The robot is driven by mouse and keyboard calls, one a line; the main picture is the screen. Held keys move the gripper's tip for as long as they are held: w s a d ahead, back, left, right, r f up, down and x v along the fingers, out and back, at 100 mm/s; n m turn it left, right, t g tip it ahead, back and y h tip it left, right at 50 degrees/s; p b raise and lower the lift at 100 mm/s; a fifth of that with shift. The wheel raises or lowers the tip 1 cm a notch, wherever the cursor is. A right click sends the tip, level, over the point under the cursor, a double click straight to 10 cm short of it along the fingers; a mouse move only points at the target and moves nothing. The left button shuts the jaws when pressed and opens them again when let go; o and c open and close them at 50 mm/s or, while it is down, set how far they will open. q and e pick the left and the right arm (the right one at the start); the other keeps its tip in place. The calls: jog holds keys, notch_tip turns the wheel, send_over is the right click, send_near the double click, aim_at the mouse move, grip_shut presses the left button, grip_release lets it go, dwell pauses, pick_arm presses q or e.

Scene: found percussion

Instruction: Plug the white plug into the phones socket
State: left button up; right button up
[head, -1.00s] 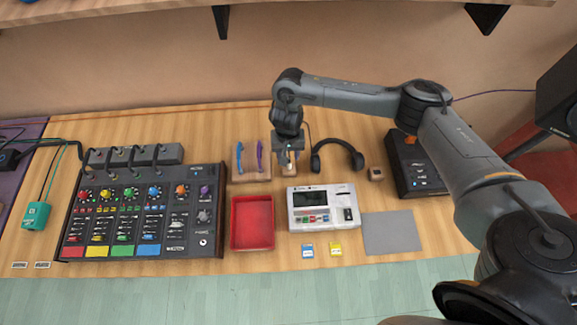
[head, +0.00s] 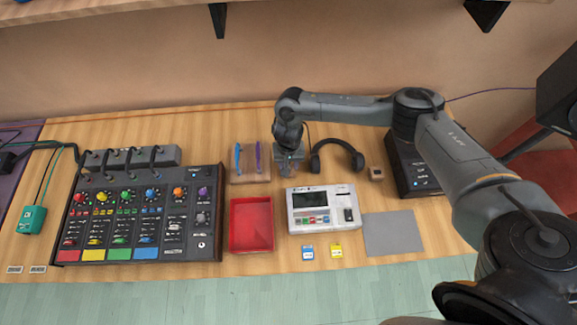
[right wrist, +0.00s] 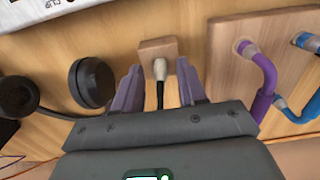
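The white plug (right wrist: 160,69) stands in a small wooden block (right wrist: 156,47) with a black cable trailing from it. My right gripper (right wrist: 158,75) is open, with one finger on each side of the plug and a visible gap to both. In the head view the right gripper (head: 286,168) is low over the table behind the white device and hides the plug and most of its block. A small round white-ringed socket (head: 201,245) shows at the lower right of the mixer (head: 140,225); I cannot read its label. My left gripper is not in view.
A rack with blue and purple cables (head: 249,176) stands just left of the right gripper, and headphones (head: 337,150) lie to its right. A white device (head: 322,208), a red tray (head: 251,222) and a grey mat (head: 393,233) are nearer the front.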

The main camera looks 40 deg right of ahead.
grip_shut()
jog(key=shift+r, duration=0.1)
